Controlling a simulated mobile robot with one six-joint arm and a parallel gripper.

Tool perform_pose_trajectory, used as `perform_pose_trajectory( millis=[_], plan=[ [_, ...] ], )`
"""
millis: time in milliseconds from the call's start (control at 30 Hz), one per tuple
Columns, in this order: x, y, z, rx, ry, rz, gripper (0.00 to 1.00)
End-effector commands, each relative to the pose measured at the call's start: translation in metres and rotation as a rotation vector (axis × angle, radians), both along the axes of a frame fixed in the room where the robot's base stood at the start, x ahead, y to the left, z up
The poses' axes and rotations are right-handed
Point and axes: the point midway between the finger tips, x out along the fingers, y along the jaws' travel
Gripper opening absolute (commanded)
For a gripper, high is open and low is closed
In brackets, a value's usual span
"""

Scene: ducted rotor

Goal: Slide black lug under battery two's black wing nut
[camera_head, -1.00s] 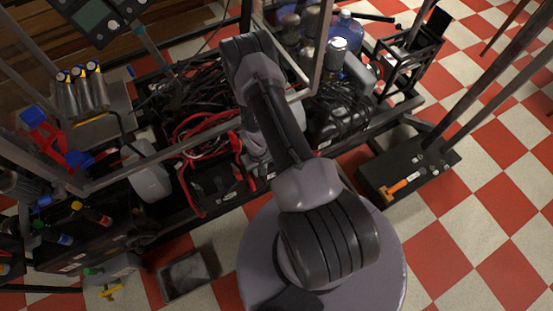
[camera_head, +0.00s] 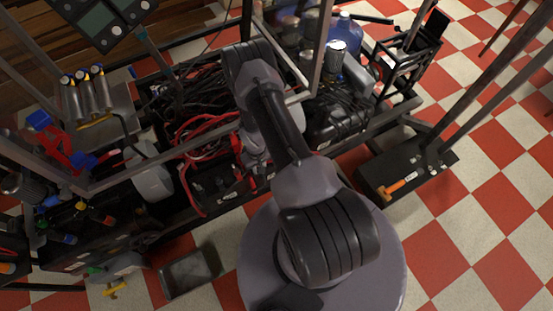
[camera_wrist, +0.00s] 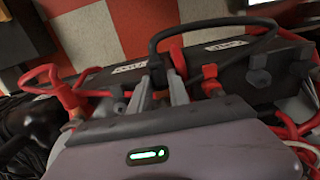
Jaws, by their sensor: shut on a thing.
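In the wrist view my gripper (camera_wrist: 160,88) is shut on the end of a black cable, where the black lug (camera_wrist: 156,74) sits, mostly hidden by the fingers. The black cable (camera_wrist: 215,23) arches from there to the right over a black battery (camera_wrist: 232,56) with a white label. A second black battery (camera_wrist: 118,76) with a label lies to the left. A small dark knob (camera_wrist: 258,64), perhaps the black wing nut, stands on the right battery, apart from my gripper. I cannot tell which battery is number two. In the head view my arm hides the gripper.
Red cables and a red terminal piece (camera_wrist: 211,80) lie close to the right of my fingers. More red cable (camera_wrist: 55,80) is at the left. In the head view, metal frame posts (camera_head: 322,50) and tangled cables (camera_head: 185,85) crowd the cart. Checkered floor (camera_head: 470,210) is open at right.

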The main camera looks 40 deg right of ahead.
Motion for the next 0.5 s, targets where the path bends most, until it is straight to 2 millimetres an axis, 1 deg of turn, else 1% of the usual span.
perform_pose_trajectory(
  millis=[100, 133, 233, 267, 500],
  plan=[
    [0.0019, -0.0003, 0.0014, 0.0, -0.001, 0.001, 0.0],
    [0.0021, -0.0004, 0.001, 0.0, -0.001, 0.001, 0.24],
    [0.0019, -0.0003, 0.0002, 0.0, -0.001, 0.001, 0.44],
    [0.0019, -0.0003, 0.0001, 0.0, -0.001, 0.001, 0.48],
    [0.0017, -0.0003, 0.0001, 0.0, -0.001, 0.001, 0.48]
  ],
)
